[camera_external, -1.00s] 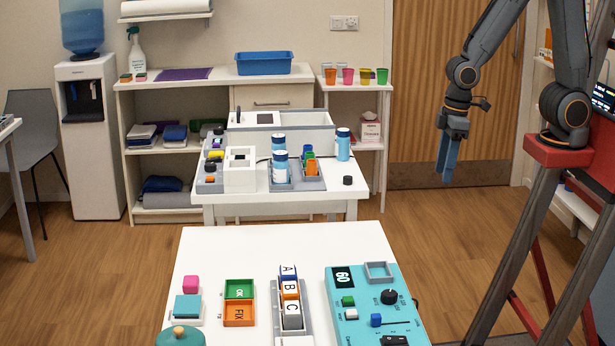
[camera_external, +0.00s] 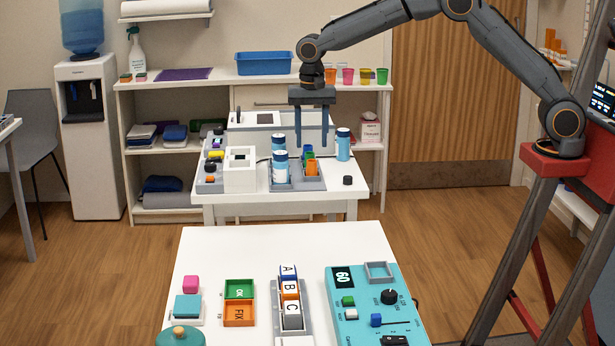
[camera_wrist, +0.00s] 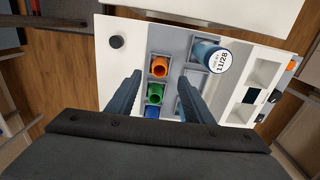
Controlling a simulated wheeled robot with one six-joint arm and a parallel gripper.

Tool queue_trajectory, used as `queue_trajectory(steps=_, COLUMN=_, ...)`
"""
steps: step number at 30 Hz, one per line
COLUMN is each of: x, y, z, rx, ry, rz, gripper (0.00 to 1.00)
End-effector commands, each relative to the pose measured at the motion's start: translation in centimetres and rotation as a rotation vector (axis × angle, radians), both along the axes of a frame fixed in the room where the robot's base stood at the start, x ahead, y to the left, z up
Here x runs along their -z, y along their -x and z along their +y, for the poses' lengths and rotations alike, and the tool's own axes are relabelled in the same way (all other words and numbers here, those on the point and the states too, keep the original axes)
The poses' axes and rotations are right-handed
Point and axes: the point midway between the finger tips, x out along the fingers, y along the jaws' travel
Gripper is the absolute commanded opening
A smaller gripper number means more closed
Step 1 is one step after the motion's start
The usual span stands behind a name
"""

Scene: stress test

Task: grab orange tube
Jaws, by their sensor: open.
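The orange tube (camera_external: 312,168) stands in a grey rack on the far white table. In the wrist view the orange tube (camera_wrist: 159,68) is at one end of a row, with a green tube (camera_wrist: 154,93) and a blue tube (camera_wrist: 152,112) beside it. My gripper (camera_external: 312,146) is open and empty, pointing down above the rack area. In the wrist view its two fingers (camera_wrist: 158,88) lie on either side of the row of tubes, with the orange tube just beyond the fingertips. The gap in height cannot be told.
Blue-capped bottles stand close by: one (camera_external: 280,167) in the grey tray (camera_wrist: 187,50), another (camera_external: 343,145) at the table's right. A white box (camera_external: 240,170) is to the left. A black knob (camera_external: 348,180) sits near the front right edge of the white table (camera_external: 285,198).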

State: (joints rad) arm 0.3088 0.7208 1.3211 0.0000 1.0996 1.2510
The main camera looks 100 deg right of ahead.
Motion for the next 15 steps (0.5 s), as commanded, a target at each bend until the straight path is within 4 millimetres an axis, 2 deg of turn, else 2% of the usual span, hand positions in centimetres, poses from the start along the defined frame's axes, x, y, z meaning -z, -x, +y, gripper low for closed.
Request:
queue_trajectory(steps=11, x=3.1, y=0.0, z=-0.2, rx=0.013, ry=-0.001, rz=0.003, gripper=0.47)
queue_trajectory(steps=15, x=4.8, y=0.2, z=-0.2, rx=0.012, ry=-0.001, rz=0.004, gripper=0.47)
